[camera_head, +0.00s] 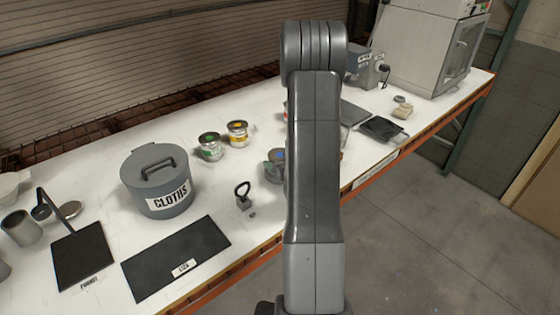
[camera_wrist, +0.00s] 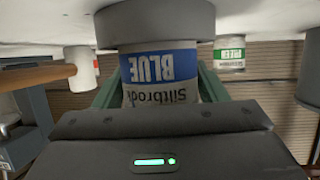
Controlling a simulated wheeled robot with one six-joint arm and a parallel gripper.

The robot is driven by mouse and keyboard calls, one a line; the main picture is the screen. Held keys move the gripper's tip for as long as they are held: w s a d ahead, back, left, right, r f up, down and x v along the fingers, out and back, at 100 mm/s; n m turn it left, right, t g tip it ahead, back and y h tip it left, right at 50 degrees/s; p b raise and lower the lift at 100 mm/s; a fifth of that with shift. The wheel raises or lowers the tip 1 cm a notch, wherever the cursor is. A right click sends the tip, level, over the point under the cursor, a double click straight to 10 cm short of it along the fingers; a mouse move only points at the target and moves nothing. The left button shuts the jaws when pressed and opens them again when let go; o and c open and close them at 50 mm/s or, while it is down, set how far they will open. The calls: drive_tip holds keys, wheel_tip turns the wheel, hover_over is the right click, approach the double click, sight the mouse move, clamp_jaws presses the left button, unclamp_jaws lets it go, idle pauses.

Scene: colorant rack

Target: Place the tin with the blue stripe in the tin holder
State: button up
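The tin with the blue stripe (camera_wrist: 158,88) fills the middle of the wrist view, which is upside down. Its label reads BLUE. A wide grey ring-shaped tin holder (camera_wrist: 155,24) surrounds its base. In the head view the grey holder (camera_head: 271,168) shows at the left edge of my arm, with the tin's blue-dotted lid (camera_head: 279,155) partly visible. The green fingers of my gripper (camera_wrist: 160,85) lie against both sides of the tin, with no clear gap at the tips. My arm hides the gripper in the head view.
A green-marked tin (camera_head: 210,147) and a yellow-marked tin (camera_head: 237,133) stand left of the holder. A CLOTHS bin (camera_head: 158,182), a black mat (camera_head: 176,258) and a small grey object with a ring handle (camera_head: 243,197) are nearer. The table's front edge is close.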

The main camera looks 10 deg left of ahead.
drive_tip(key=o, duration=0.4)
drive_tip(key=shift+r+p, duration=0.2)
drive_tip(key=shift+p, duration=0.15)
drive_tip(key=shift+s+d+b, duration=0.2)
drive_tip(key=shift+d+b, duration=0.1)
drive_tip(key=b+v, duration=0.1)
drive_tip(key=v, duration=1)
drive_tip(key=shift+s+r+b, duration=0.15)
drive_tip(key=shift+b, duration=0.15)
